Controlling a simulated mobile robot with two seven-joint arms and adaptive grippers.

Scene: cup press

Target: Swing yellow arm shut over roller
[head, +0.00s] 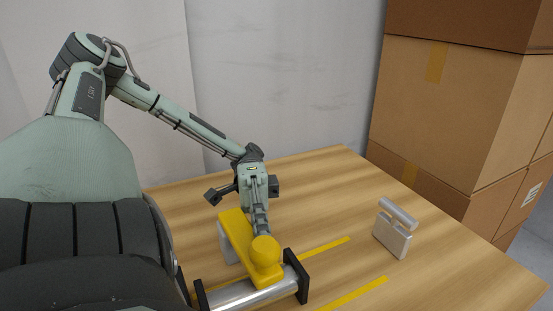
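The yellow arm (236,236) is a flat bar sloping toward me, with a round yellow knob (265,258) at its near end. The knob end overlaps the roller in view; I cannot tell whether it touches. The silver roller (245,294) lies between two black end brackets at the bottom of the head view. My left gripper (261,229) points down beside the yellow arm, its fingertips just behind the knob. Its fingers are seen nearly edge-on, so their opening and any contact are unclear. My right gripper is out of view.
A silver metal piece with a cylinder on top (393,231) stands at the right on the wooden table (325,190). Yellow stripes (352,294) mark the table. Stacked cardboard boxes (445,105) stand behind at the right, and a grey wall (280,80) at the back.

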